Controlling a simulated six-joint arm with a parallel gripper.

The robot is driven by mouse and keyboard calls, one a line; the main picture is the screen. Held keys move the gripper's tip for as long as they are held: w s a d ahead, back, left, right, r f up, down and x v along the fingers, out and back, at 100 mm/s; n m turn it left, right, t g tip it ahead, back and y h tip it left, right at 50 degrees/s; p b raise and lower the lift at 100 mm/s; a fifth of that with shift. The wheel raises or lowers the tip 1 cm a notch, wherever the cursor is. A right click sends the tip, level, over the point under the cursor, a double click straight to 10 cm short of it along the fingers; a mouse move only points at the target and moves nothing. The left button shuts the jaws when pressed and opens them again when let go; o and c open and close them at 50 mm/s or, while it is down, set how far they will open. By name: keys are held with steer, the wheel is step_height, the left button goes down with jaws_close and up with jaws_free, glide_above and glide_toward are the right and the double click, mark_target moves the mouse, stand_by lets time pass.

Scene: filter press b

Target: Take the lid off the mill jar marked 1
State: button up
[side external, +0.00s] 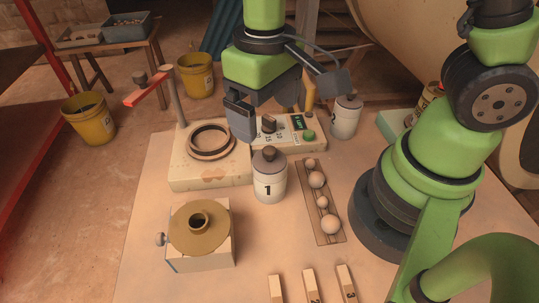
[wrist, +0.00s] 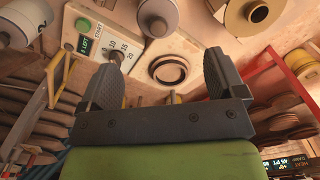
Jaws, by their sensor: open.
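The white mill jar marked 1 (side external: 269,188) stands upright on the table. Its grey lid (side external: 269,160) with a dark round knob is on it. The lid also shows at the top of the wrist view (wrist: 158,14). My gripper (side external: 241,128) points down above and behind the jar, to the left of the lid in the side view, and touches nothing there that I can see. In the wrist view its two fingers (wrist: 163,82) are wide apart with nothing between them. The jar's number is hidden in the wrist view.
A second lidded jar (side external: 345,120) marked 2 stands behind right. A control box (side external: 316,139) with a green button and a plinth with a dark ring (side external: 210,142) are close behind. A brass flanged piece (side external: 198,230) is front left; a rack of balls (side external: 322,203) is right.

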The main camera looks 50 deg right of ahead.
mark_target(267, 148)
step_height(267, 148, down, 8)
steer(key=shift+d+f, duration=0.1)
steer(key=shift+f, duration=0.05)
stand_by(0.4)
steer(key=shift+c, duration=0.5)
steer(key=c, duration=0.9)
